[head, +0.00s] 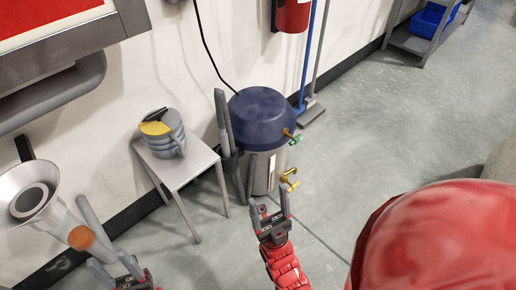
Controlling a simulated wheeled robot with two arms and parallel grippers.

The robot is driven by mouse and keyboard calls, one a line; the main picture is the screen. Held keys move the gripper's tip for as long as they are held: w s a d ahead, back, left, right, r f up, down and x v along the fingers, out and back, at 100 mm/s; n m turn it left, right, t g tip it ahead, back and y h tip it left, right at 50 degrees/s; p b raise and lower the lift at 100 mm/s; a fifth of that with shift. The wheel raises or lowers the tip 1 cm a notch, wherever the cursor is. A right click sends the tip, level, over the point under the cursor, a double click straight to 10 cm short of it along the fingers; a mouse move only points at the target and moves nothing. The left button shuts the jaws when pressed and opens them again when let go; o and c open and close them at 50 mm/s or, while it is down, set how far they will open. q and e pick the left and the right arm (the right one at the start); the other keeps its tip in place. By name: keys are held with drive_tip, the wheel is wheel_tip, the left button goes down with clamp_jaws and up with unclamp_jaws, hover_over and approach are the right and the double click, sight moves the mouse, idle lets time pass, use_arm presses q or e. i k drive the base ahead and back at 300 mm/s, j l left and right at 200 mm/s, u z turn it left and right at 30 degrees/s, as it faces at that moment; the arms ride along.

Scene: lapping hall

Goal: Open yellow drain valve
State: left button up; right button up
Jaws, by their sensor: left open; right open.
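The yellow drain valve (289,179) is low on the right side of a grey tank with a dark blue lid (263,112). A second valve with a green and orange handle (292,137) sits higher on the same side. My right gripper (268,187) is open, in front of the tank and left of the yellow valve in the picture. No contact with the valve shows. My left gripper (89,232) is open at the lower left, far from the tank. An orange-brown end piece shows between its fingers; I cannot tell whether they touch.
A small grey table (190,165) left of the tank holds stacked grey containers with a yellow patch (162,132). A red cylinder (292,14) hangs on the wall behind. A blue bin (434,18) is on a shelf at the upper right. Floor right of the tank is clear.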

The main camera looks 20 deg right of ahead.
sight(293, 187)
drive_tip(key=i+l+z, duration=0.25)
drive_tip(key=l+z, duration=0.15)
drive_tip(key=i+l+z, duration=0.45)
drive_tip(key=k+l, duration=0.05)
drive_tip(key=l, duration=0.1)
